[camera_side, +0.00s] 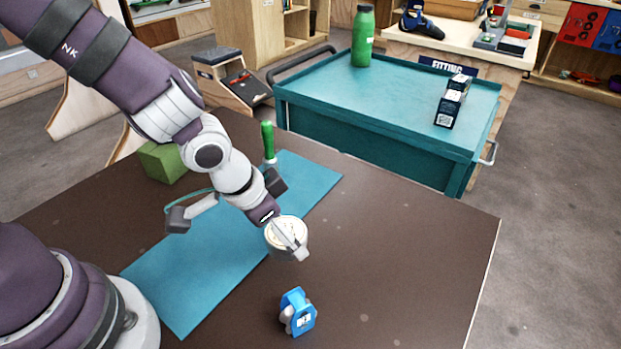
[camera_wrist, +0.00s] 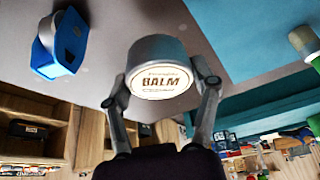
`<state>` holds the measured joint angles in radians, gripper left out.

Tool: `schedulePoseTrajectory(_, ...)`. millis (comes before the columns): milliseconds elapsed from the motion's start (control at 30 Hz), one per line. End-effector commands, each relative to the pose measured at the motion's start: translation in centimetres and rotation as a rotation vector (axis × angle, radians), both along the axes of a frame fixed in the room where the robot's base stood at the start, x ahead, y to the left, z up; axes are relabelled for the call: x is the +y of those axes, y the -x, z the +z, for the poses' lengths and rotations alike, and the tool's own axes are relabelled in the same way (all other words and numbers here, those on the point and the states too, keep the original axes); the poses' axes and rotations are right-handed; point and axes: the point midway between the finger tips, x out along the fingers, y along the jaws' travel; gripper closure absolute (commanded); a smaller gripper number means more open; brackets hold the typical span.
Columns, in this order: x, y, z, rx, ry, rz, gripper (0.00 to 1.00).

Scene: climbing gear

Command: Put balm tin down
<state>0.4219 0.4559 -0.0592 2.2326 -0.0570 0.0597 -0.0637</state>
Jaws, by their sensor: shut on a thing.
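The balm tin (camera_side: 284,233) is a round silver tin with a cream lid. My gripper (camera_side: 290,240) is shut on it near the edge of the blue mat. In the wrist view the tin (camera_wrist: 158,78) sits between the two fingers of my gripper (camera_wrist: 162,95), with the word BALM readable on its lid. I cannot tell from these views whether its underside touches the table or is held above it.
A blue device (camera_side: 298,312) stands on the brown table (camera_side: 400,250) near the front. The teal mat (camera_side: 200,270) is mostly bare. A green-handled tool (camera_side: 268,142) and a green block (camera_side: 162,161) are at the back. The table's right side is clear.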

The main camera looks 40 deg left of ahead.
Motion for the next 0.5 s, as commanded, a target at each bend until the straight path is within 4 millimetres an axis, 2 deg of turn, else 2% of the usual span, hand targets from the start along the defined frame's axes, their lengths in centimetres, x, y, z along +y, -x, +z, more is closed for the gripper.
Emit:
schedulePoseTrajectory(200, -2.3, -5.1, -0.6, -0.002, 0.000, 0.004, 0.76)
schedulePoseTrajectory(500, -5.2, -10.9, -1.4, 0.002, -0.001, 0.002, 0.76)
